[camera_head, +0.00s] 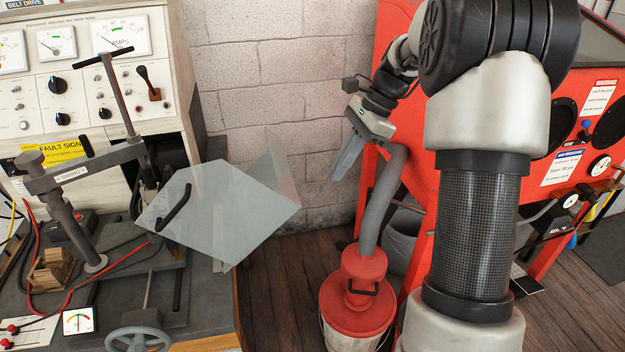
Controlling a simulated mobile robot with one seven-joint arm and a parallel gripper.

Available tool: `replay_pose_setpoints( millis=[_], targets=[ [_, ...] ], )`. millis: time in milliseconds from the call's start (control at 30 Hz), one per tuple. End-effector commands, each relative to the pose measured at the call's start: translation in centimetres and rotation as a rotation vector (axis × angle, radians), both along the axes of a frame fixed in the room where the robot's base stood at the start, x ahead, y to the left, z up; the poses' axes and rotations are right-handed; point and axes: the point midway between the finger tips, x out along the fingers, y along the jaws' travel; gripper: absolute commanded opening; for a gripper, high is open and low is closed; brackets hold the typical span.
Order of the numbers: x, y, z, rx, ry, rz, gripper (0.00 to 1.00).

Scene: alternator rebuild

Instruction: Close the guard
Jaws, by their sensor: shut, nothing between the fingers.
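The guard is a clear, bent transparent panel (235,215) with a black handle (174,206) on its left part. It stands out to the right of the test bench, tilted, beside the clamp fixture (85,185). Its hinge is hard to make out. My gripper (338,172) is shut and empty, pointing down and left, to the right of the guard and apart from it. Behind the guard and fixture, a dark opening in the bench is partly hidden.
A test bench panel (75,75) with gauges and knobs stands at the left. A handwheel (138,340) is at the bench front. A red vacuum bucket (357,300) with a grey hose stands on the floor. A red blasting cabinet (395,20) is at the right. Open space lies between guard and gripper.

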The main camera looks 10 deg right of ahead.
Motion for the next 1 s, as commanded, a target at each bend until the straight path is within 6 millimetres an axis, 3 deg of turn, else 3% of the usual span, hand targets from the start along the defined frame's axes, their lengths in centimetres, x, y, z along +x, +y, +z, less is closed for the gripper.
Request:
replay_pose_setpoints(
  millis=[267, 633, 800, 1000],
  targets=[
    [0.3, 0.9, -2.6, 0.014, 0.019, -0.022, 0.0],
    [0.2, 4.4, -9.5, 0.013, 0.019, -0.021, 0.0],
    [0.4, 6.1, -7.4, 0.01, 0.012, -0.019, 0.0],
    [0.3, 7.1, -6.5, 0.011, 0.015, -0.02, 0.0]
  ],
)
